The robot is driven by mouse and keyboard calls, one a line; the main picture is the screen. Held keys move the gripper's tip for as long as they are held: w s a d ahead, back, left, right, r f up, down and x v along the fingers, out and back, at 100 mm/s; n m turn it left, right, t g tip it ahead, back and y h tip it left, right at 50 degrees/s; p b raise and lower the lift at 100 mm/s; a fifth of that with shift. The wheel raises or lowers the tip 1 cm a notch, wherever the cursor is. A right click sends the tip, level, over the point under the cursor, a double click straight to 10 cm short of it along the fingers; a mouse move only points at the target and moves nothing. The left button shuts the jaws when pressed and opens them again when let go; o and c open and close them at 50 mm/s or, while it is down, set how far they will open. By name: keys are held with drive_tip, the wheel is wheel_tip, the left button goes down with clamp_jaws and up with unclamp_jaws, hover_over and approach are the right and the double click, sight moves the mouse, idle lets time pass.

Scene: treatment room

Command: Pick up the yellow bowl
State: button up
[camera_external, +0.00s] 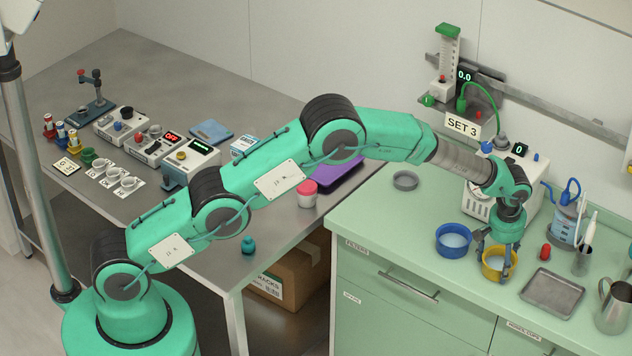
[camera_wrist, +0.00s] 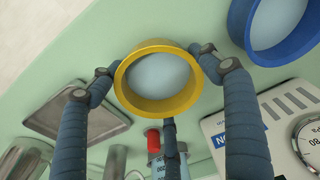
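The yellow bowl (camera_external: 494,270) is upright near the front part of the green counter, with something pale inside. In the wrist view the yellow bowl (camera_wrist: 158,103) sits between the blue-grey fingers of my gripper (camera_wrist: 158,62). The left and right fingertips meet its outer rim on both sides, and a third finger shows at its lower edge. In the external view my gripper (camera_external: 499,247) points down over the bowl, with its fingers around it. I see no clear gap between bowl and counter.
A blue bowl (camera_external: 438,247) stands close to the left of the yellow bowl. To the right are a red object (camera_external: 545,252), a grey metal tray (camera_external: 553,294) and a metal jug (camera_external: 612,306). A white device (camera_external: 481,209) stands behind. The counter's left part is mostly clear.

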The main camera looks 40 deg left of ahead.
idle(0.4)
drive_tip(key=shift+r, duration=0.95)
wheel_tip(320, 180, up, 2)
drive_tip(key=shift+p, duration=0.4)
drive_tip(key=s+a, duration=0.3)
drive_tip(key=s, duration=0.1)
drive_tip(key=s+a, duration=0.3)
drive_tip(key=s, duration=0.1)
drive_tip(key=s+a+r+p, duration=0.1)
drive_tip(key=s+a, duration=0.2)
drive_tip(key=s, duration=0.2)
